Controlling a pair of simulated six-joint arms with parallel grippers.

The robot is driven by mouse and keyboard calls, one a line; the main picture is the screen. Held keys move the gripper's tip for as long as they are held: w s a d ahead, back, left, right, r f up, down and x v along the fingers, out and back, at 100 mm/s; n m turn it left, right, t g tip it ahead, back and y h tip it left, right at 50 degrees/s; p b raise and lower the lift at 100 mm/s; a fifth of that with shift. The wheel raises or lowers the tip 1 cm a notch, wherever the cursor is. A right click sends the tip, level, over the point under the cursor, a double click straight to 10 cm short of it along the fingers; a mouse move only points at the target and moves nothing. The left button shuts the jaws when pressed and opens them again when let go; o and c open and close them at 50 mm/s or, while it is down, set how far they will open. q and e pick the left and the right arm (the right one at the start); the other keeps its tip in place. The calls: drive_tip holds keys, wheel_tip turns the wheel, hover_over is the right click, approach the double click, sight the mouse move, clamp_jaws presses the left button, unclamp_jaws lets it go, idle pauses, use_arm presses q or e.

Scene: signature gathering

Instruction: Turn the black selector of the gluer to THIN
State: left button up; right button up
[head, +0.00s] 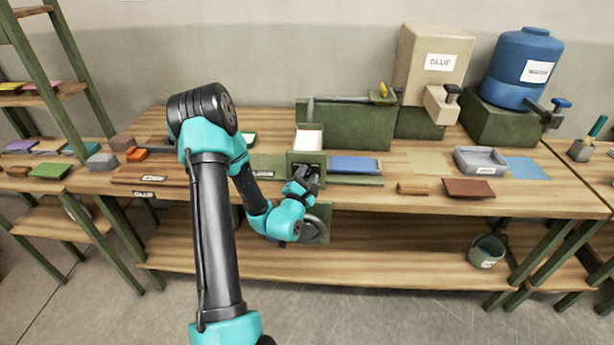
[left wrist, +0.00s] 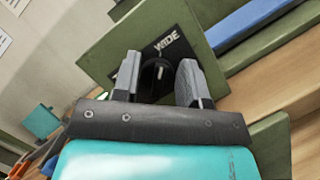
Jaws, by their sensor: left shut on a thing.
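The green gluer (head: 306,158) stands at the front edge of the bench. In the left wrist view its front panel (left wrist: 112,48) carries a black dial plate (left wrist: 180,22) with the word WIDE at its upper right. A second white marking at the left is mostly hidden by a finger. My left gripper (head: 304,178) reaches the gluer's front; in the left wrist view its fingers (left wrist: 158,82) are shut on the black selector (left wrist: 157,68). The selector is mostly in shadow, so its exact pointing is hard to read. My right gripper is not in view.
A blue pad (head: 354,163) lies right of the gluer. A round grey part (head: 314,229) sits below the bench edge.

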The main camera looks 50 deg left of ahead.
use_arm(q)
drive_tip(key=shift+n, duration=0.5)
drive_tip(key=n+y, duration=0.2)
drive_tip(key=n, duration=0.2)
drive_tip(key=shift+s+a+r+n+g+y, duration=0.1)
drive_tip(key=shift+n+g+y, duration=0.4)
drive_tip(key=shift+n, duration=0.65)
drive_tip(key=shift+s+a+n+g+y, duration=0.1)
drive_tip(key=shift+n+g+y, duration=0.1)
drive_tip(key=shift+n+y, duration=0.75)
drive_tip(key=shift+n+h, duration=0.25)
drive_tip(key=shift+n, duration=0.05)
drive_tip(key=o, duration=0.9)
